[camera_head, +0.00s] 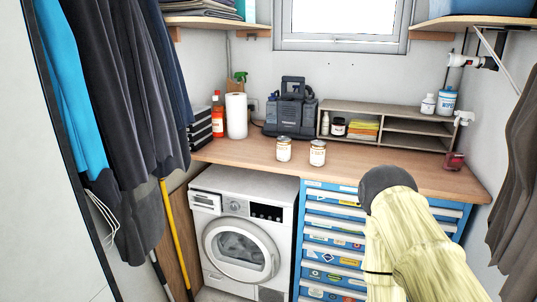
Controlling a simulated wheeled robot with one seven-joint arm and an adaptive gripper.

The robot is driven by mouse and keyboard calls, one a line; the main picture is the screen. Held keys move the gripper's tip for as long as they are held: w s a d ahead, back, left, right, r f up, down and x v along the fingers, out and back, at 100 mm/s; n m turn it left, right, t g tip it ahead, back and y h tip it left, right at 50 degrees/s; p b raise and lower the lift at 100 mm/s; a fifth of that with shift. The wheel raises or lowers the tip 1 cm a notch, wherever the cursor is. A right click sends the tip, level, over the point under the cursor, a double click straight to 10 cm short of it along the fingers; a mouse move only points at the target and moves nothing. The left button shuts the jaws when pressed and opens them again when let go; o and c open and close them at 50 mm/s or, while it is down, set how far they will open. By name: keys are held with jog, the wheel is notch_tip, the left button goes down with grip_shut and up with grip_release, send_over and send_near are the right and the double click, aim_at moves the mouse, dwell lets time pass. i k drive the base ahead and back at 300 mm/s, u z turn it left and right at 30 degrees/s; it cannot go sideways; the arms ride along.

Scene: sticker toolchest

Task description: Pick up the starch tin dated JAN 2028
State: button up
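Two small cream-and-white tins with labels stand upright on the wooden worktop (240,153). The left tin (284,150) is above the washing machine side, and the right tin (317,154) is close beside it with a small gap. The labels are too small to read, so I cannot tell which one bears JAN 2028. My arm, in a pale yellow cover with a dark rounded part, reaches in from the lower right, in front of the drawers. No gripper fingers show. Neither tin is touched.
Behind the tins stand a dark grey machine (291,112), a paper roll (236,116) and a red bottle (218,115). A grey shelf organizer (393,112) is at the back right. A white washing machine (240,240) and blue drawers (325,250) are below. Clothes hang on both sides.

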aim_at(283, 143)
jog(key=u, duration=0.15)
jog(key=i, duration=1.25)
jog(key=z, duration=0.95)
jog(key=i, duration=0.8)
jog(key=u, duration=0.75)
